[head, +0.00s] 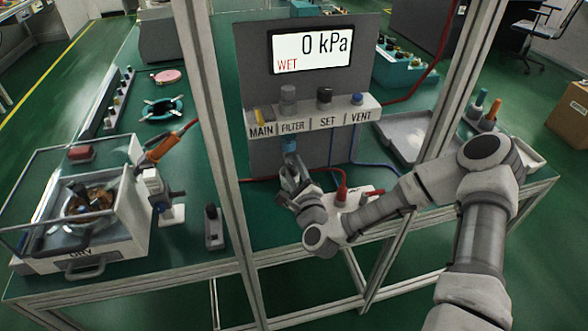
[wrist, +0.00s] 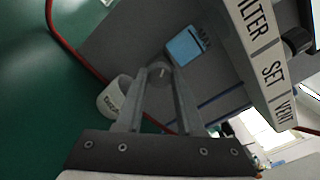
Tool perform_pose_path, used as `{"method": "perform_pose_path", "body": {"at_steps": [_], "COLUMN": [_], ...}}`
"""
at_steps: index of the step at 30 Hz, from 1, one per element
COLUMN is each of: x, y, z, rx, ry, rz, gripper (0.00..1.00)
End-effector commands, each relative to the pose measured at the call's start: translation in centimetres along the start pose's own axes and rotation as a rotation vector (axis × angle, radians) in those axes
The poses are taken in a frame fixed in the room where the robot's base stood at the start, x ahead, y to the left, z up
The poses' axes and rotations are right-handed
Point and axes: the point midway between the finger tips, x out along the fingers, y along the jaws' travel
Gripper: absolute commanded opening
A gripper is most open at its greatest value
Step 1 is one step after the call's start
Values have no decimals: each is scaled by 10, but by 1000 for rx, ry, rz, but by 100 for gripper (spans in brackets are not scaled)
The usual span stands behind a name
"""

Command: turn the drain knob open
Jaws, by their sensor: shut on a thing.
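The drain knob (wrist: 159,69) is a small grey round knob at the bottom of the filter's blue bowl (wrist: 186,46). My gripper (wrist: 160,82) is shut on the knob, with one finger on each side of it in the wrist view. In the head view my gripper (head: 290,170) reaches up under the FILTER label, just below the blue bowl (head: 290,145). The knob itself is hidden there by my fingers. I cannot tell how far the knob is turned.
The grey panel (head: 262,120) has a display (head: 311,48) reading 0 kPa and WET. A label shelf (head: 315,118) overhangs my gripper. A white lettered cup-like piece (wrist: 113,97) is left of my fingers. Red and blue hoses run close by. A frame post (head: 215,130) stands left.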

Motion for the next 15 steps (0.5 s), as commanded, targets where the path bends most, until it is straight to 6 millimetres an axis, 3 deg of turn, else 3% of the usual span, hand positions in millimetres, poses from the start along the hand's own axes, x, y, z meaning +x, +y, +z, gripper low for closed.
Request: {"method": "perform_pose_path", "body": {"at_steps": [15], "x": [1], "y": [0], "z": [1], "rx": [-90], "ry": [-2], "rz": [-2], "gripper": [0]}}
